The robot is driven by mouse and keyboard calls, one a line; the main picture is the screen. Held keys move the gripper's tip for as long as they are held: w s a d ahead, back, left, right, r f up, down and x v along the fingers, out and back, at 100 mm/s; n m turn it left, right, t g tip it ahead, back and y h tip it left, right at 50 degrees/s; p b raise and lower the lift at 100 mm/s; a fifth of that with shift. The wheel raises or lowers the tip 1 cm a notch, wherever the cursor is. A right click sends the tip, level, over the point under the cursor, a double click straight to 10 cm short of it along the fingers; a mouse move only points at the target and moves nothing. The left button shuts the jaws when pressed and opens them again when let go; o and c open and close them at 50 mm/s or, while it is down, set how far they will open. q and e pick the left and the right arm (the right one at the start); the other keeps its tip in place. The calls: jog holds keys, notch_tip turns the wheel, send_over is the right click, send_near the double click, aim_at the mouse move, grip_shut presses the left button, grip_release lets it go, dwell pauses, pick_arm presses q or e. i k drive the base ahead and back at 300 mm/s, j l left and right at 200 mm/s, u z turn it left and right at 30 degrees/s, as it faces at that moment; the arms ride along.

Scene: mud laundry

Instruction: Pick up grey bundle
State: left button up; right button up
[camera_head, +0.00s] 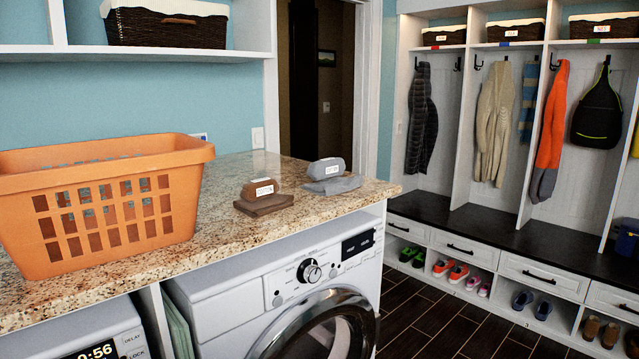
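The grey bundle (326,170) lies on the granite counter near its right end. It is a grey roll with a white label, with a flat folded grey cloth (334,185) in front of it. A similar brown bundle (256,190) with a white label lies just to its left, with a flat brown cloth in front. The two bundles are apart. Neither of my grippers shows in this view.
An orange laundry basket (108,235) stands on the left of the granite counter (215,250). A washing machine (290,290) is under the counter. A shelf with a wicker basket (165,27) hangs above. Coat cubbies (450,140) stand at the right.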

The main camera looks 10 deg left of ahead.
aim_at(325, 169)
jog(key=i+l+u, duration=0.1)
jog(key=u, duration=0.2)
jog(key=l+u, duration=0.3)
jog(key=i+l+u, duration=0.15)
jog(key=l, duration=0.2)
jog(key=l+u, duration=0.1)
jog(key=l, duration=0.3)
jog(key=i+l+u, duration=0.15)
jog(key=l, duration=0.25)
jog(key=i+l, duration=0.15)
jog(key=l, duration=0.85)
jog(key=i+l+u, duration=0.1)
jog(key=l, duration=0.9)
jog(key=i+l, duration=0.1)
jog(key=l, duration=0.9)
jog(key=u, duration=0.05)
